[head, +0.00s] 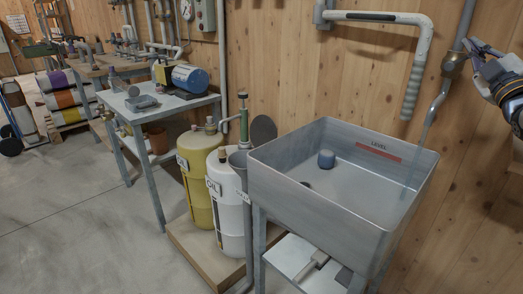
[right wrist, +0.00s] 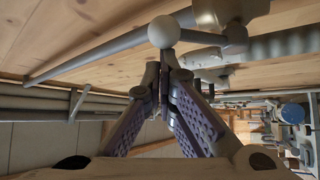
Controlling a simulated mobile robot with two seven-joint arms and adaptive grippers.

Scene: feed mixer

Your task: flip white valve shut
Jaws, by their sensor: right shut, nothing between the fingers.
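A brass-coloured valve body (head: 453,63) sits on the grey pipe above the sink, at the upper right of the head view. In the right wrist view a pale round knob (right wrist: 163,31) on a short lever shows just beyond my fingertips. A faint bluish streak, which looks like water, runs below the spout (head: 437,102) into the sink. My right gripper (head: 470,44) is shut and empty, just right of the valve. Its fingers (right wrist: 164,62) meet close to the knob in the right wrist view; I cannot tell whether they touch it. My left gripper is not in view.
A thick bent pipe (head: 418,65) is on the wall left of the valve. Yellow (head: 202,170) and white drums (head: 229,205) stand left of the sink.

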